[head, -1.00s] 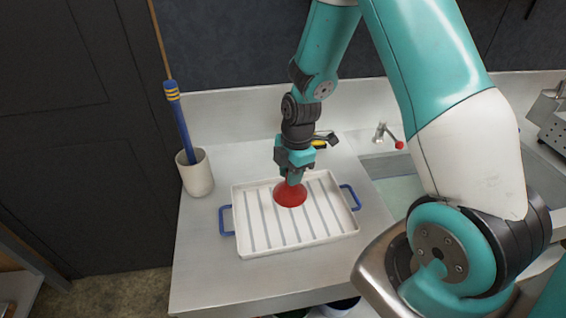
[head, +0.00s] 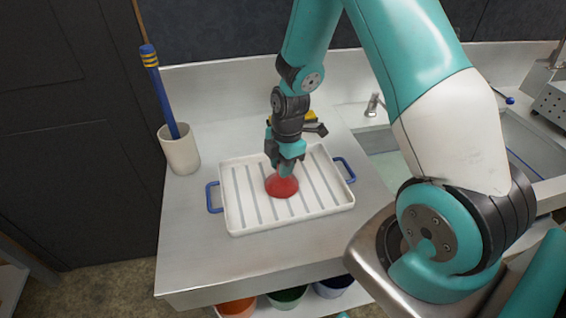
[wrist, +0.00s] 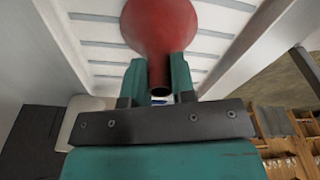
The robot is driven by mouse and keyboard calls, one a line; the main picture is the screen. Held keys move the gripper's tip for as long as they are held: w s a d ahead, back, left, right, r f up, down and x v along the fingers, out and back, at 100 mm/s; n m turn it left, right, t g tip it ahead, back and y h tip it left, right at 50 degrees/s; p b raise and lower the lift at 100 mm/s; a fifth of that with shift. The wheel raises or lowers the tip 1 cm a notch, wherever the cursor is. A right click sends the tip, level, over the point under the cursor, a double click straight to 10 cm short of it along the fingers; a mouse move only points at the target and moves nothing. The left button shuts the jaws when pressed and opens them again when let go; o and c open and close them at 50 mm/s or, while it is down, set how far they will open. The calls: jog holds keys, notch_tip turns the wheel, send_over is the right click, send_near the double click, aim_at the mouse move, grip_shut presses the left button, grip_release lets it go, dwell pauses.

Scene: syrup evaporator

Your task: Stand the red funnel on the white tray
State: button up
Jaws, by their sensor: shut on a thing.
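The red funnel (head: 281,187) is over the white tray (head: 240,222), near the tray's middle, with its wide mouth facing down. In the wrist view the funnel (wrist: 160,25) shows its spout between the two teal fingers. My gripper (head: 284,172) is shut on the spout from above. It also shows in the wrist view (wrist: 160,80). The funnel's rim looks at or very near the ribbed tray floor; I cannot tell whether it touches. The tray has grey stripes and blue handles and lies flat on the counter.
A white cup (head: 180,152) with a blue, yellow-banded tool (head: 160,95) stands left of the tray. A sink (head: 400,165) with a tap is to the right. A yellow and black thing (head: 312,122) lies behind my gripper. Coloured buckets (head: 287,297) sit under the counter. The front counter is clear.

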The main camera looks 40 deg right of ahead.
jog(key=shift+f, duration=0.25)
dwell(0.4)
jog(key=o, duration=1.4)
jog(key=shift+o, duration=0.2)
notch_tip(320, 180, up, 13)
jog(key=p, duration=0.9)
jog(key=shift+p, duration=0.4)
